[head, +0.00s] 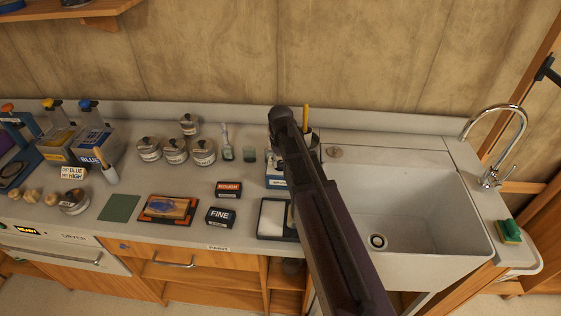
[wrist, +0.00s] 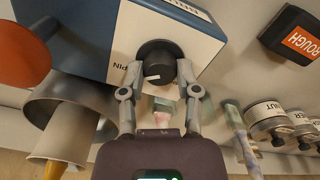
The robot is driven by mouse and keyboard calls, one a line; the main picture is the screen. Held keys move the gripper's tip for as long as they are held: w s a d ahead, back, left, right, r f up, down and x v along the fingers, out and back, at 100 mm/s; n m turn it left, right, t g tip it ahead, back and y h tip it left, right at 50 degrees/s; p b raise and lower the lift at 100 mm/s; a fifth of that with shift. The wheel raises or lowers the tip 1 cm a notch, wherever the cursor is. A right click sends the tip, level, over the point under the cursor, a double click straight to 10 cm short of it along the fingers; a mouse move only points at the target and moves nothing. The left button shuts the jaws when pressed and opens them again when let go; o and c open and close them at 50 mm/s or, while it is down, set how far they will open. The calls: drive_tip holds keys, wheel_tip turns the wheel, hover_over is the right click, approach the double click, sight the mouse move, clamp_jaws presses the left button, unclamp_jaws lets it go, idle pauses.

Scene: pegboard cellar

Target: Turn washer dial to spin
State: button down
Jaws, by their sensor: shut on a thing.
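The washer is a blue and white box (wrist: 120,30) in the wrist view, with a round black dial (wrist: 157,62) on its pale front. Part of a label reading "PIN" shows left of the dial, partly covered by a finger. My gripper (wrist: 157,75) is shut on the dial, one finger on each side. In the head view a small part of the washer (head: 276,180) shows left of my arm, which hides the dial and my gripper.
A black ROUGH box (wrist: 292,40) and several jars (wrist: 270,115) stand to the right in the wrist view. A grey cup (wrist: 70,115) and an orange disc (wrist: 22,55) are at left. In the head view the sink (head: 400,210) lies right of my arm.

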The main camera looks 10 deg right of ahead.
drive_tip(key=shift+c, duration=1.5)
unclamp_jaws()
drive_tip(key=shift+n, duration=0.3)
